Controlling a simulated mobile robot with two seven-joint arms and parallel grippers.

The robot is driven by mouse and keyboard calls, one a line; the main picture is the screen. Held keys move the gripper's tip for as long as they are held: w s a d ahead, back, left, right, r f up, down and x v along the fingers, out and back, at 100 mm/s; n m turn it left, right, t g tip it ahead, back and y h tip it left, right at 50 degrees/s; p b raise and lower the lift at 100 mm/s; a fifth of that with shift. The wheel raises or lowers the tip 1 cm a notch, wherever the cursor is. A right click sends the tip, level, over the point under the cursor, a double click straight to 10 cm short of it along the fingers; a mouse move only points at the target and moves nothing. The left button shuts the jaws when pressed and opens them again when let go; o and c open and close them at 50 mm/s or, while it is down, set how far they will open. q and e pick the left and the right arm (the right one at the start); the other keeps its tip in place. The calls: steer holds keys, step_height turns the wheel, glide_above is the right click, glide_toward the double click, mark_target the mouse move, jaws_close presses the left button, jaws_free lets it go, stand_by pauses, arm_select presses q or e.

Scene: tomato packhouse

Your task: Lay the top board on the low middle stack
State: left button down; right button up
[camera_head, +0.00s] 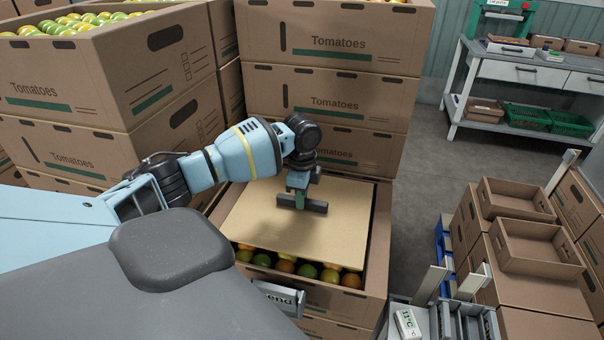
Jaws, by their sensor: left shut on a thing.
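The top board (253,220), a flat tan sheet, is over the open top box of the low middle stack (369,302). My left gripper (303,203) comes down from above at the board's middle and is shut on it, at a dark bar-shaped piece; the exact grip is hard to see. Red, orange and green tomatoes (308,270) show in the box along the board's front edge. The board covers the rest of them. I cannot tell whether the board rests on the box or hangs just above it. My right gripper is not in view.
Taller stacks of tomato boxes stand behind (335,100) and to the left (110,90). Empty cardboard trays (515,200) sit on boxes at the right. A workbench (530,75) with green crates (525,117) is at the back right. Grey floor (425,165) is free between.

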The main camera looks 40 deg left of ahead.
arm_select(q)
steer(key=shift+f, duration=0.9)
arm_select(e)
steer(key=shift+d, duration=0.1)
arm_select(q)
steer(key=shift+f, duration=0.15)
steer(key=c, duration=1.3)
jaws_free()
step_height(320, 180, up, 12)
steer(key=p, duration=0.4)
steer(key=shift+p, duration=0.35)
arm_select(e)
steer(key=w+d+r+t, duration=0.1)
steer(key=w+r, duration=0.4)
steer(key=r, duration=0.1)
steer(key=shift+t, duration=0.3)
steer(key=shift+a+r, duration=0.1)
